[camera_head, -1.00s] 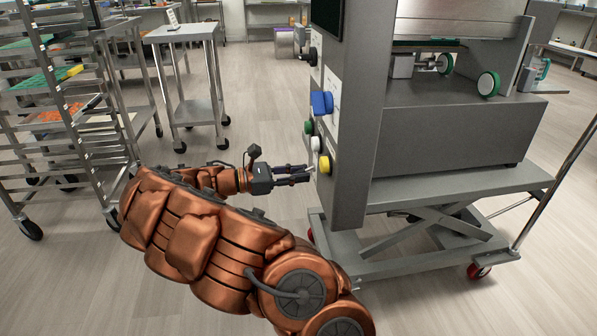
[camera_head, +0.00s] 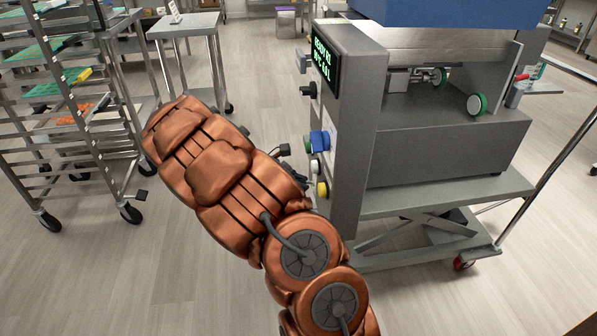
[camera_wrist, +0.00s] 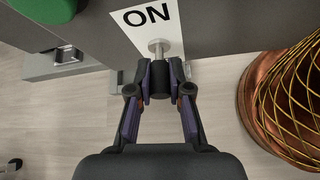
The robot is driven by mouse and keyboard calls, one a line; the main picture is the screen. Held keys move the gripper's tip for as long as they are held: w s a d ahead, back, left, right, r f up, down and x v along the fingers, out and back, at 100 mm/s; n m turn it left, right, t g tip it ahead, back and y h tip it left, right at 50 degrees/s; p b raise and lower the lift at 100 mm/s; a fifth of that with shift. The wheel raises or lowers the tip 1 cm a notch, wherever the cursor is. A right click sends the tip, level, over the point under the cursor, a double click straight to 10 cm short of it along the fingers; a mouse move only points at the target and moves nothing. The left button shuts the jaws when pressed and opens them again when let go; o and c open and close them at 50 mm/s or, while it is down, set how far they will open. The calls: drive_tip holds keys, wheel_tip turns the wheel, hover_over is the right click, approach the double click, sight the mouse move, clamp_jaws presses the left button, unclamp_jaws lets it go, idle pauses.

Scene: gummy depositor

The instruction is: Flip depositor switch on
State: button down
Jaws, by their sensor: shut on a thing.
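The depositor (camera_head: 352,130) is a grey machine with a control panel on its left side. Its display (camera_head: 326,58) is lit with green text, partly readable as "READY". In the wrist view, an "ON" label (camera_wrist: 146,15) sits beside the metal stem of the switch (camera_wrist: 157,47). My gripper (camera_wrist: 160,78) is shut on the dark end of the switch, with a finger on either side. In the head view, my arm hides most of the gripper and the switch, low on the panel.
Blue (camera_head: 320,142) and yellow (camera_head: 322,189) controls and a black knob (camera_head: 309,90) stick out from the panel near my arm. The depositor stands on a wheeled lift cart (camera_head: 440,200). A tray rack (camera_head: 75,130) and a steel table (camera_head: 185,25) stand left. Open floor lies front left.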

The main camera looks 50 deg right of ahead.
drive_tip(key=shift+s+r+t+y+p, duration=0.15)
drive_tip(key=shift+r+t+y+p, duration=0.55)
drive_tip(key=shift+p, duration=1.05)
drive_tip(key=shift+f+y+p, duration=0.1)
drive_tip(key=shift+y+p, duration=0.3)
drive_tip(key=shift+p, duration=0.1)
drive_tip(key=shift+d+p, duration=0.1)
drive_tip(key=shift+p, duration=0.2)
drive_tip(key=c, duration=1.1)
unclamp_jaws()
drive_tip(key=v, duration=1.2)
drive_tip(key=shift+s+d, duration=0.1)
drive_tip(key=shift+d, duration=0.05)
